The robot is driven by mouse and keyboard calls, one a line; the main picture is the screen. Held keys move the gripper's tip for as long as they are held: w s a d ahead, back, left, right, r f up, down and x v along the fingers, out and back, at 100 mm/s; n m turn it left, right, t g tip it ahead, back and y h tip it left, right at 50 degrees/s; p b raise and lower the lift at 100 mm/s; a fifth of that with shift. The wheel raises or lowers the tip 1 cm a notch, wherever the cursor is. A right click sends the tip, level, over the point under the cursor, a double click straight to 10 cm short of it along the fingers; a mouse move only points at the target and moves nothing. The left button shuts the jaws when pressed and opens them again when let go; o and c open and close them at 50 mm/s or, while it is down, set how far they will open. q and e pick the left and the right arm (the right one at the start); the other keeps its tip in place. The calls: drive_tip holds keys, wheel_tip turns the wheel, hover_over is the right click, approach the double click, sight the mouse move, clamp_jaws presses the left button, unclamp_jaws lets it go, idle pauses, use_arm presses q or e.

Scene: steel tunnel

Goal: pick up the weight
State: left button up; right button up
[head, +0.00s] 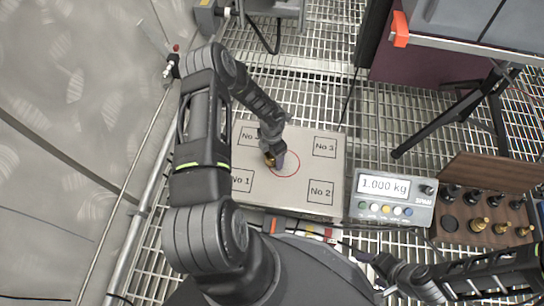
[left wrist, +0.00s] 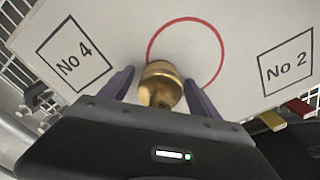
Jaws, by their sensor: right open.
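A brass weight (left wrist: 160,84) stands on the pale scale plate (head: 245,190), by the edge of its red circle; it also shows in the head view (head: 269,159). My left gripper (head: 275,160) reaches down over the plate. In the left wrist view, its two fingers (left wrist: 160,78) lie on either side of the weight, very close to it. I cannot tell whether they touch it. The scale display (head: 384,186) reads 1.000 kg. My right gripper (head: 382,278) is open and empty at the bottom right, below the display unit.
A wooden holder (head: 476,235) with several dark and brass weights stands at the right. Squares marked No 1 to No 4 surround the circle. Steel grating lies around the plate. A black-legged stand (head: 470,112) is at the upper right, and a curved wall (head: 80,120) at the left.

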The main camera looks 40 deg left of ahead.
use_arm(q)
clamp_jaws()
idle(0.6)
